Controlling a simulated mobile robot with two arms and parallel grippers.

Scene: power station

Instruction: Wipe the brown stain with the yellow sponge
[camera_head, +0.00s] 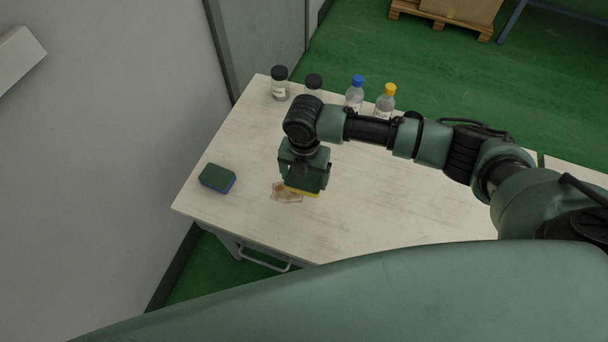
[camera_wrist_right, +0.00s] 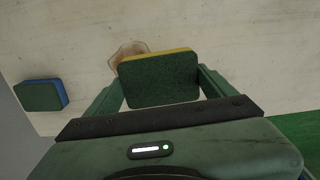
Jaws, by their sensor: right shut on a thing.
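The brown stain (camera_head: 286,194) is a pale brown patch on the light wooden table (camera_head: 350,215). It also shows in the right wrist view (camera_wrist_right: 127,51), partly hidden behind the yellow sponge. The yellow sponge (camera_wrist_right: 160,78) has a dark green top and a yellow edge; in the head view only its yellow edge (camera_head: 302,192) shows. My right gripper (camera_head: 304,184) is shut on it, with a finger on each side, just right of the stain and partly over it. I cannot tell whether the sponge touches the table. My left gripper is not in view.
A green-topped blue sponge (camera_head: 217,178) lies to the left near the table's edge. Bottles with black (camera_head: 280,84), blue (camera_head: 356,92) and yellow (camera_head: 386,99) caps stand along the back. A wall (camera_head: 110,150) is at the left. The front middle of the table is clear.

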